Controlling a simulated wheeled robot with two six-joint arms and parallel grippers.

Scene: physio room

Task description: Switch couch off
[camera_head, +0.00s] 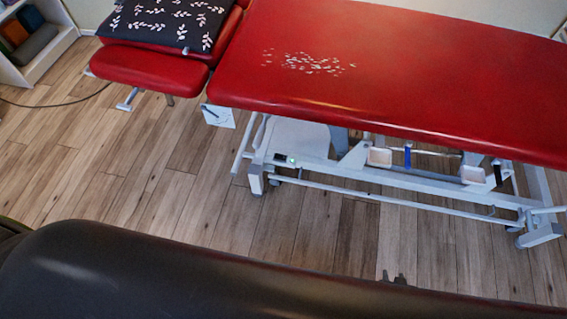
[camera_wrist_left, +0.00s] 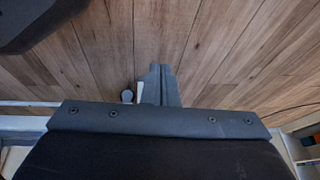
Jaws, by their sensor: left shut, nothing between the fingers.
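The couch (camera_head: 400,60) has a red padded top and a pale metal frame. On the frame's left end, below the top, is a small dark switch panel (camera_head: 280,157) with a green light (camera_head: 291,161) lit beside it. My left gripper (camera_wrist_left: 158,84) is shut and empty over the floor in the left wrist view.
A dark patterned cushion (camera_head: 165,20) lies on the couch's left section. A white shelf (camera_head: 45,55) stands at the upper left, with a cable (camera_head: 60,105) on the floor nearby. Bare wooden floor (camera_head: 150,180) lies in front of the couch. The couch's lower bars (camera_head: 400,195) run near the floor.

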